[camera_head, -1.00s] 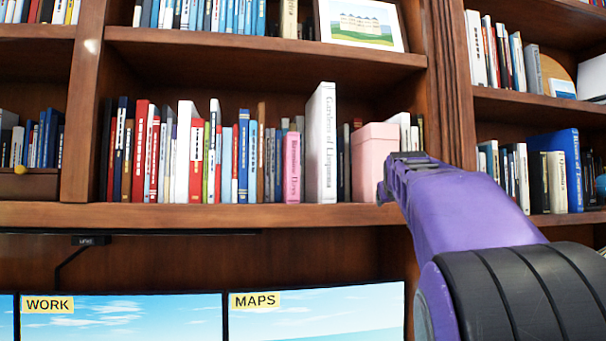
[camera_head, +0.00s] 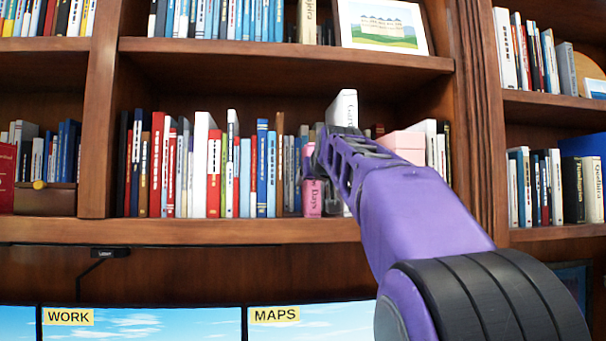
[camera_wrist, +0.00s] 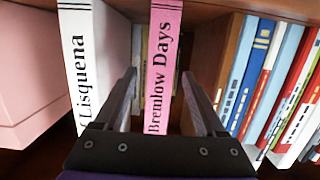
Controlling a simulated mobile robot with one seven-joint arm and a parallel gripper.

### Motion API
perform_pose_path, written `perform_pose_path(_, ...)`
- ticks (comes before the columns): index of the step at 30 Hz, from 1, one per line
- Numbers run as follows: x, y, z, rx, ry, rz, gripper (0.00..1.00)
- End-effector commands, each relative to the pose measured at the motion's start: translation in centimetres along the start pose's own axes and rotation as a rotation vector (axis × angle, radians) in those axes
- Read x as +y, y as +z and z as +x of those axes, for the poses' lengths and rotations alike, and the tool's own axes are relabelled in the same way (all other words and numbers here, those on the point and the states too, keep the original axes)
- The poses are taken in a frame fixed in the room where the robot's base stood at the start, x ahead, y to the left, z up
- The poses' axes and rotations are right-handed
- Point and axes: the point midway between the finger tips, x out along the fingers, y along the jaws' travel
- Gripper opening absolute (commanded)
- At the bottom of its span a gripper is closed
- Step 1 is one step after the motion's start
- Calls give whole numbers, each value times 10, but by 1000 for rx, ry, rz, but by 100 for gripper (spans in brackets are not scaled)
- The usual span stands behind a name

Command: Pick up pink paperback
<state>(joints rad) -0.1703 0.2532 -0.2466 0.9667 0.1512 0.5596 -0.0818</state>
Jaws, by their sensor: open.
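The pink paperback (camera_head: 312,197), with "Days" readable on its spine, stands upright on the middle shelf in the head view, partly hidden by my gripper. In the wrist view the pink paperback (camera_wrist: 160,60) reads "Bremlow Days" and stands between my two fingers. My gripper (camera_head: 318,165) is open in front of the shelf. In the wrist view my gripper (camera_wrist: 158,95) has one finger on each side of the pink spine, with gaps visible beside it. I cannot tell how deep the fingertips reach.
A tall white book (camera_wrist: 85,60) reading "Lisquena" stands left of the paperback in the wrist view, with a pink box (camera_wrist: 30,75) beyond it. Blue and red books (camera_wrist: 245,75) stand to the right. The shelf board (camera_head: 200,232) runs below, with screens (camera_head: 150,323) beneath.

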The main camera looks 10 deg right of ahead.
Motion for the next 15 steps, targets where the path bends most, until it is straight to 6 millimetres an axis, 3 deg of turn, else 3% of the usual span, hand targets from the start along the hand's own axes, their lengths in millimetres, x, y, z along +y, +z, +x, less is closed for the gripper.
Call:
perform_pose_path(7, 0, 0, 18, -2, 1, 0, 72)
perform_pose_path(15, 1, 1, 55, -1, 2, 0, 72)
